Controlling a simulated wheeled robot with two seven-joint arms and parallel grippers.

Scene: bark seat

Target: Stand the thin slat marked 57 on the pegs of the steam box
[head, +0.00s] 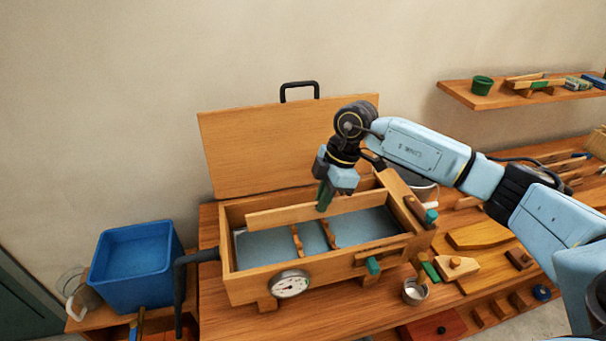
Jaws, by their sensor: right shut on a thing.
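The steam box (258,285) is an open wooden box on the bench, with its lid (270,150) raised behind it. Two notched wooden pegged rails (297,241) cross its grey floor. My right gripper (324,202) points down over the back half of the box and is shut on a long, thin pale slat (280,215). The slat is on edge, lengthwise along the box, near the back wall. No number can be read on it. I cannot tell whether its lower edge touches the rails. My left gripper is not in view.
A blue tub (135,262) stands left of the box, by a black hose (182,285). A round gauge (289,284) sits on the box front. A small metal cup (415,291) and wooden pieces (480,236) lie to the right. A shelf (510,98) hangs on the wall.

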